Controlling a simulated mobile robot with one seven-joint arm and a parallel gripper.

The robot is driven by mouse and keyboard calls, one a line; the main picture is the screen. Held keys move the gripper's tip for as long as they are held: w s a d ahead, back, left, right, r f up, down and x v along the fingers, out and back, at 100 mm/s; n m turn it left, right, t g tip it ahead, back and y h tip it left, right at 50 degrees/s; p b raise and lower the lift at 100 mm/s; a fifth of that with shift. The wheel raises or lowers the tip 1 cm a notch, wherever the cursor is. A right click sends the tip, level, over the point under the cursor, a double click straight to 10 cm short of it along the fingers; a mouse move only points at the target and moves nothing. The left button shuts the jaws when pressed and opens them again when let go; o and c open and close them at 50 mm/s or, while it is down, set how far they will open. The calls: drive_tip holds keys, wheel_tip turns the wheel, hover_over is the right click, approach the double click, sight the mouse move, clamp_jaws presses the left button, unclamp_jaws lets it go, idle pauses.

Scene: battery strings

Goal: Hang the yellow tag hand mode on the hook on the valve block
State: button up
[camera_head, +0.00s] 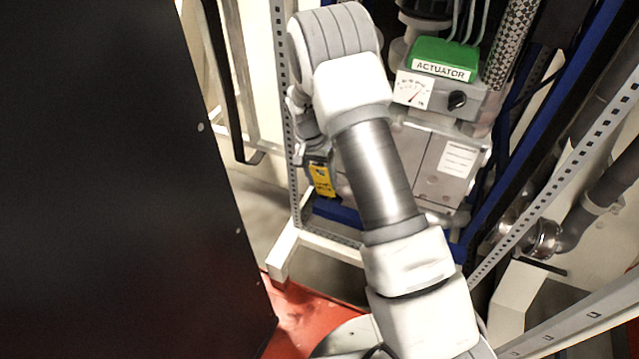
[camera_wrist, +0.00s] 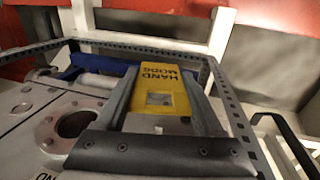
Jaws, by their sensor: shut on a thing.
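The yellow tag (camera_head: 321,179) hangs below my gripper (camera_head: 316,160) in the head view, at the left side of the grey valve block (camera_head: 437,165). In the wrist view the tag (camera_wrist: 160,90) shows the words HAND MODE upside down and a small light window. It lies between the two fingers of my gripper (camera_wrist: 163,100), which is shut on it. My arm covers part of the block in the head view. I cannot make out the hook in either view.
A green ACTUATOR box (camera_head: 443,58) with a dial and a black knob tops the block. A perforated metal frame (camera_head: 290,130) stands close on the left, with a blue beam (camera_head: 545,120) on the right. A large black panel (camera_head: 110,180) fills the far left.

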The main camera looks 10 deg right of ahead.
drive_tip(key=w+d+f+b, duration=0.1)
drive_tip(key=w+d, duration=0.2)
drive_tip(key=w, duration=0.2)
drive_tip(key=shift+w+d+f+b, duration=0.2)
drive_tip(key=shift+w+d+b, duration=0.05)
drive_tip(key=shift+d+b, duration=0.1)
idle(0.5)
drive_tip(key=shift+d, duration=0.1)
idle(0.5)
drive_tip(key=o, duration=1.3)
drive_tip(key=p+v, duration=0.3)
drive_tip(key=v, duration=0.9)
drive_tip(key=shift+r, duration=0.1)
drive_tip(key=shift+s, duration=0.15)
